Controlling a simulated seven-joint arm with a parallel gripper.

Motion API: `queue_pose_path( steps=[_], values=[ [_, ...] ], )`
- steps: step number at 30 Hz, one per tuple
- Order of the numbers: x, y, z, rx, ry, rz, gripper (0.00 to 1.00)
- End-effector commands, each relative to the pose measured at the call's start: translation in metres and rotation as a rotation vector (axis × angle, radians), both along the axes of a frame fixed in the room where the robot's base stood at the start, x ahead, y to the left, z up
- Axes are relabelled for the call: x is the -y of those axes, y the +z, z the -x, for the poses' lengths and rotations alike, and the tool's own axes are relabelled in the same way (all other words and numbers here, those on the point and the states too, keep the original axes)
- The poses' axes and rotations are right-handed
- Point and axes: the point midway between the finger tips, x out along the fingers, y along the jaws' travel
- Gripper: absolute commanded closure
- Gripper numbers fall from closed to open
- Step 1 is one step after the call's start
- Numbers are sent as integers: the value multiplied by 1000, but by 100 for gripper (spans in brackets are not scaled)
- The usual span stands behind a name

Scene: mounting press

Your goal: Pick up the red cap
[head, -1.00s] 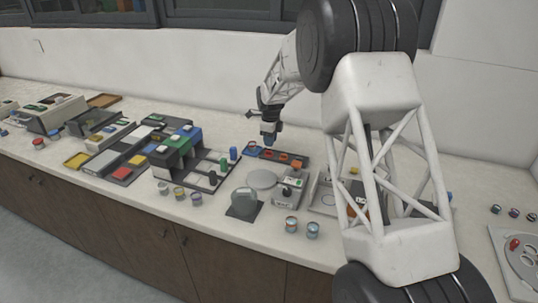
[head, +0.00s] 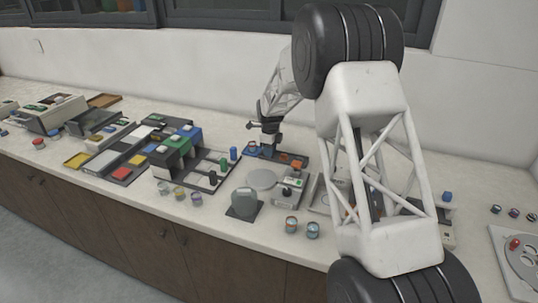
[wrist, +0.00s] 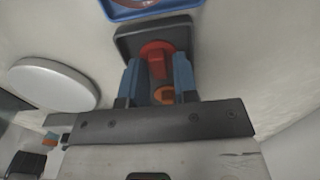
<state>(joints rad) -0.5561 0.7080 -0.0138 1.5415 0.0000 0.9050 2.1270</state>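The red cap (wrist: 157,58) shows in the wrist view in a small dark tray (wrist: 125,45), with a broad flange and a narrower body. My gripper (wrist: 157,72) has its two blue fingers spread on either side of the cap. The fingers look apart from it, though the exact gap is hard to judge. In the head view my gripper (head: 267,150) points down at the left part of the dark parts tray (head: 304,157), and the arm hides the cap there.
An orange piece (wrist: 163,95) lies between the fingers, nearer the gripper body. A blue tray (wrist: 165,12) lies beyond the dark tray. A round pale disc (head: 262,179) and a small grey device (head: 288,191) stand in front of the parts tray.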

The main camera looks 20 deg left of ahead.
Motion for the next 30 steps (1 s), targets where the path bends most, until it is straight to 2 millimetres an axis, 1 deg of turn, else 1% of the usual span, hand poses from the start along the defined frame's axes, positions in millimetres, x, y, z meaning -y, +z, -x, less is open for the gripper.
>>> queue_pose_path(
  steps=[14,15,20,30],
  values=[
    [0,0,0,0,0,0,72],
    [0,0,0,-1,0,0,75],
    [0,0,0,-1,0,0,100],
    [0,0,0,-1,0,0,100]
  ],
)
